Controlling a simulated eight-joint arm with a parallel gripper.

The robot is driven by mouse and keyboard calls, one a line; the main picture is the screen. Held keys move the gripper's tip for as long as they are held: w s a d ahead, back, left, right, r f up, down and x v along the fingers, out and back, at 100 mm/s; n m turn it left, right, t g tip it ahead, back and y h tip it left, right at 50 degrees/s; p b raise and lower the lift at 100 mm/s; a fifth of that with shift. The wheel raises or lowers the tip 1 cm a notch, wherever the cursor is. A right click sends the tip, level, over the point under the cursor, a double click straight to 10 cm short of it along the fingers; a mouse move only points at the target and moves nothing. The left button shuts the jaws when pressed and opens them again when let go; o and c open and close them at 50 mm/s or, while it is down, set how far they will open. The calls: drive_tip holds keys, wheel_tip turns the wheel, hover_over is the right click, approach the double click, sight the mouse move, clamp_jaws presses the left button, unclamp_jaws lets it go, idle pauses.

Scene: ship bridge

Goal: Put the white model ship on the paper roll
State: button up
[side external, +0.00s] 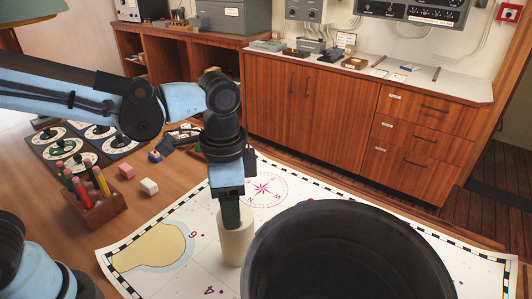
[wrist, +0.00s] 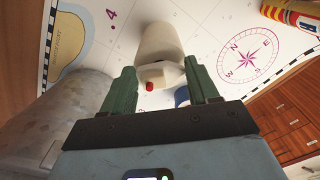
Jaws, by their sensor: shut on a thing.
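My gripper (side external: 230,220) points down at the paper roll, its green fingers low at the roll's upper end. In the wrist view, my gripper (wrist: 160,76) has its fingers closed around a small white piece with a red part, which looks like the white model ship (wrist: 158,74). The ship cannot be made out in the side view. The cream paper roll (side external: 237,245) stands upright on the chart. It also shows in the wrist view (wrist: 160,42), just beyond the ship. I cannot tell whether ship and roll touch.
A large dark round container (side external: 345,255) stands close on the right in the side view. The chart (side external: 200,270) is mostly clear.

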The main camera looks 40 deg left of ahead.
drive_tip(key=shift+f, duration=0.15)
drive_tip(key=o, duration=1)
wheel_tip(320, 180, up, 12)
drive_tip(key=a+f+n+t, duration=0.2)
drive_tip(key=a+f+n, duration=0.1)
drive_tip(key=a, duration=0.2)
drive_tip(key=a+f+n+t, duration=0.2)
drive_tip(key=a+f+n, duration=0.1)
drive_tip(key=a, duration=0.1)
drive_tip(key=s+a+f+n+t, duration=0.1)
drive_tip(key=a+f+n+t, duration=0.2)
drive_tip(key=a, duration=0.2)
drive_tip(key=shift+a+f, duration=0.3)
drive_tip(key=shift+f, duration=0.05)
drive_tip(key=shift+s, duration=0.1)
